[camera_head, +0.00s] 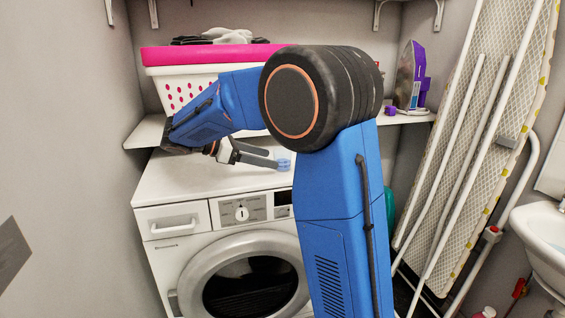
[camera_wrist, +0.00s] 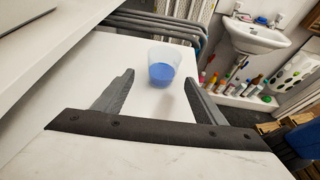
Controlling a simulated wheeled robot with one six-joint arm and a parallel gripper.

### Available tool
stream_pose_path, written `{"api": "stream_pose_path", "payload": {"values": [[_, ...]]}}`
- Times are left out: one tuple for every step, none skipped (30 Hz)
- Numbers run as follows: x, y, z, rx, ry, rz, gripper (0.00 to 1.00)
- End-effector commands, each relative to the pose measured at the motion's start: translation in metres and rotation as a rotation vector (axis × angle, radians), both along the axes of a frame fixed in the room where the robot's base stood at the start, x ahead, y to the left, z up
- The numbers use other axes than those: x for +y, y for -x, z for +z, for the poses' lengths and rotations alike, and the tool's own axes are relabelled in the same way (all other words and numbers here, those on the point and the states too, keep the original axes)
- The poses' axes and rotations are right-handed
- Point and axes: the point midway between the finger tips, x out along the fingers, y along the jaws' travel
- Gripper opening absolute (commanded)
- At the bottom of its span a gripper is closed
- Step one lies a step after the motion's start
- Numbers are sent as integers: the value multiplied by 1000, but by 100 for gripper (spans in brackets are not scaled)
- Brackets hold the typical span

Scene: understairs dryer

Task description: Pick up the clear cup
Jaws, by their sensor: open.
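The clear cup (camera_wrist: 164,65) stands upright on the white dryer top, with blue in its lower part. In the head view, the cup (camera_head: 283,163) shows small and bluish near my fingertips, partly hidden by my arm. My gripper (camera_head: 272,158) is low over the dryer top, its fingers pointing right toward the cup. In the wrist view, my gripper (camera_wrist: 158,80) is open and empty, and the cup appears beyond and between the fingertips. I see no contact between the fingers and the cup.
The white dryer (camera_head: 252,213) has clear top space around the cup. A shelf (camera_head: 147,131) above it holds a white basket with a pink rim (camera_head: 185,85) and an iron (camera_head: 411,78). An ironing board (camera_head: 474,130) leans at right, near a sink (camera_head: 545,235).

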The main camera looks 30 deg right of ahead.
Motion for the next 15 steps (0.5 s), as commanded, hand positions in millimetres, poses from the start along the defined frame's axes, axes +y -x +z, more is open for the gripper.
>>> {"api": "stream_pose_path", "payload": {"values": [[-5, 2, -2, 1, 1, -2, 65], [-7, 2, -3, 1, 0, -2, 65], [-9, 2, -4, 0, 0, -1, 65], [-10, 2, -4, 0, 0, 0, 65], [-11, 3, -5, 0, 0, 0, 65], [-12, 3, -5, 0, 0, 0, 65], [-13, 3, -5, 0, 0, 0, 65], [-14, 3, -6, 0, 0, 0, 65], [-16, 4, -6, 0, 0, 0, 65], [-18, 5, -7, 0, 0, -1, 65], [-21, 6, -7, 1, 1, -1, 65], [-26, 8, -8, 1, 1, -2, 65], [-29, 10, -9, 1, 1, -2, 65], [-33, 11, -10, 0, 1, -1, 65], [-38, 13, -11, -1, 0, -1, 65]]}}
